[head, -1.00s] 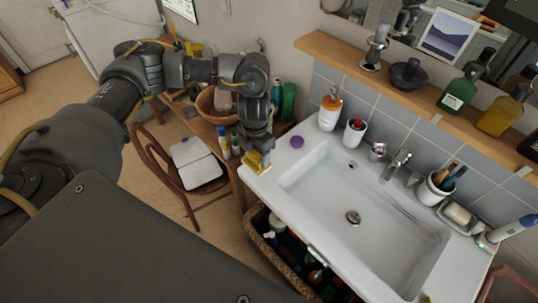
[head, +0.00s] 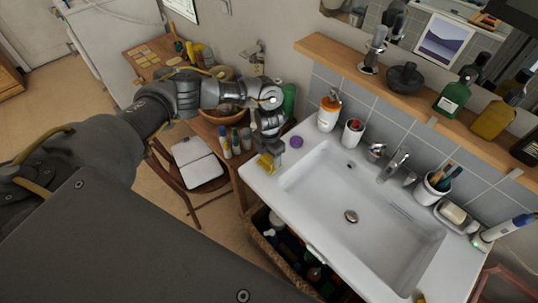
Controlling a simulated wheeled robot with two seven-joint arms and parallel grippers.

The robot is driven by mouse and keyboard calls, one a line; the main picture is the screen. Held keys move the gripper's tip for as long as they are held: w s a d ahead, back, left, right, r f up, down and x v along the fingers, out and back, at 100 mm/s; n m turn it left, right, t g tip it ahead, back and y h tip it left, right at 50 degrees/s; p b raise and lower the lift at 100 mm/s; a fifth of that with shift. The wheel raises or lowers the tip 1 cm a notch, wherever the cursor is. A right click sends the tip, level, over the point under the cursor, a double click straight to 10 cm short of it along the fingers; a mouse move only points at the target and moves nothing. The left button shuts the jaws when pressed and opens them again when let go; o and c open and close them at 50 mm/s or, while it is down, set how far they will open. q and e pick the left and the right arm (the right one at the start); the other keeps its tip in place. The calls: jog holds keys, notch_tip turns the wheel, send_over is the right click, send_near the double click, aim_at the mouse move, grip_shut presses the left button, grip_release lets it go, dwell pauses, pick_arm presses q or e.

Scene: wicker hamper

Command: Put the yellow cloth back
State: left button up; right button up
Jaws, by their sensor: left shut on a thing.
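The yellow cloth (head: 265,162) is a small yellow piece at the left corner of the white washbasin top (head: 262,184). My left gripper (head: 269,157) points down over that corner and is shut on the cloth. The jaws hide part of the cloth, and I cannot tell whether it touches the surface. The wicker hamper (head: 262,240) stands under the basin with several bottles in it. My right gripper is not in view.
A purple round thing (head: 296,141) lies close right of the gripper. An orange-topped dispenser (head: 329,112) and a white cup (head: 352,132) stand behind. A wooden table (head: 213,127) with bottles and a chair (head: 187,190) are at left. The basin's bowl (head: 345,195) is empty.

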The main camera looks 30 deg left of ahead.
aim_at(270, 157)
pick_arm(q)
jog(key=shift+s+f, duration=0.2)
jog(key=o, duration=0.6)
jog(key=shift+f, duration=0.1)
jog(key=o, duration=0.4)
jog(key=shift+w, duration=0.3)
jog(key=shift+c, duration=0.2)
jog(key=shift+s, duration=0.15)
notch_tip(270, 157, up, 4)
jog(key=b, duration=0.3)
jog(key=shift+d+f, duration=0.1)
jog(key=shift+f, duration=0.05)
notch_tip(270, 157, up, 6)
jog(key=shift+r, duration=0.4)
